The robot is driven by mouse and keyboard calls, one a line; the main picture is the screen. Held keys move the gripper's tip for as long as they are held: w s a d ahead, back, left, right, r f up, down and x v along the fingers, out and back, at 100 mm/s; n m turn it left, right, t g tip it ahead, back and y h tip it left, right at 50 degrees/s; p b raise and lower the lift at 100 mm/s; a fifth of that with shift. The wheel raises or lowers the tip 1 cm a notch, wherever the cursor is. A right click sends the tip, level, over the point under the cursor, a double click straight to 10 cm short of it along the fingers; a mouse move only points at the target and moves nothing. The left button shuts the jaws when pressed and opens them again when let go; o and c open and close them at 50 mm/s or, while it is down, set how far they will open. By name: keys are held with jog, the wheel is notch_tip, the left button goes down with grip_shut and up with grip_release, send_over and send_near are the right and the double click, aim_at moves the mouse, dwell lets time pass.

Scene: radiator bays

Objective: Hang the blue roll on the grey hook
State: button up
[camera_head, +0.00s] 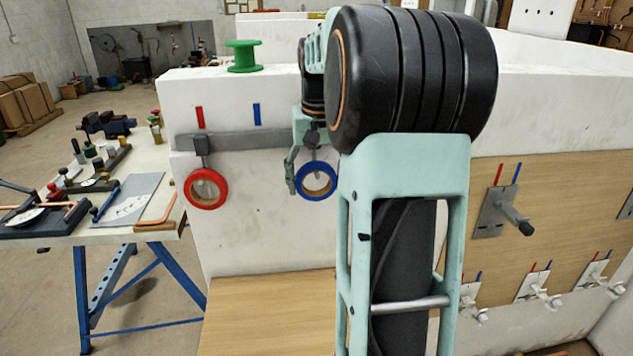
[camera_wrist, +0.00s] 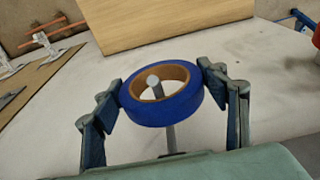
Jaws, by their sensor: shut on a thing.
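The hook's base is mostly hidden by my gripper in the head view.
A red roll (camera_head: 192,197) hangs on the left hook of the grey rail (camera_head: 245,140). A green spool (camera_head: 243,57) stands on the wall's top. A workbench (camera_head: 160,245) with tools is at left. Metal plates with pegs (camera_head: 492,215) are on the wooden panel at right.

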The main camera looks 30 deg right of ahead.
jog(key=o, duration=1.2)
jog(key=shift+o, duration=0.2)
